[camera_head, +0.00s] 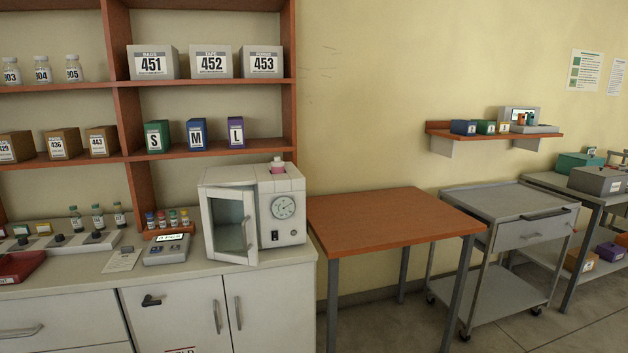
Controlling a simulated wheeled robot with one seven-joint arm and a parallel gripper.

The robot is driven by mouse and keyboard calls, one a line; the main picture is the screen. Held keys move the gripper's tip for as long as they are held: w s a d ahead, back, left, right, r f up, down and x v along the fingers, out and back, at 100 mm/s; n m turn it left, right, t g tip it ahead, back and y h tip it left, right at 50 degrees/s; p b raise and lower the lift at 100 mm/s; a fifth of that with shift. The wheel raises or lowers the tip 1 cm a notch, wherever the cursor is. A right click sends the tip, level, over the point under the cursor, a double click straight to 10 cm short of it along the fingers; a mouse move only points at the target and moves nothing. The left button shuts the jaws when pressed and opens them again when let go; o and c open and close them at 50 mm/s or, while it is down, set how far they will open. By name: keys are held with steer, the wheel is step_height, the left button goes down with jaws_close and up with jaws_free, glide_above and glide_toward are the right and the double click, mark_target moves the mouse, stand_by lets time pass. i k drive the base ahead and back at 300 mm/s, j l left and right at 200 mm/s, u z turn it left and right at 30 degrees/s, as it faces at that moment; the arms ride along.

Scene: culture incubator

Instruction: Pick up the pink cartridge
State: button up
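A small pink piece (277,168), which looks like the pink cartridge, sits upright at the top of the white incubator (270,239). It has a pale upper part, and its lower end seems to sit in or on the incubator's top; I cannot tell which. The incubator stands at the right end of the counter. It has a round dial on its front right, and its glazed door (230,226) at the left appears ajar. My gripper is not in view.
A grey scale (166,252) and a rack of small vials (168,231) stand left of the incubator. A shelf with S, M and L boxes (196,134) is above. The wooden table (390,214) to the right is bare, with a grey cart (505,204) beyond.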

mark_target(277, 165)
steer(key=i+l+u, duration=0.1)
steer(key=i+u, duration=0.2)
steer(key=i, duration=0.2)
steer(key=i+l+u, duration=0.3)
steer(key=i, duration=0.2)
steer(key=i+j+z, duration=0.95)
steer(key=j+z, duration=0.2)
steer(key=j, duration=0.1)
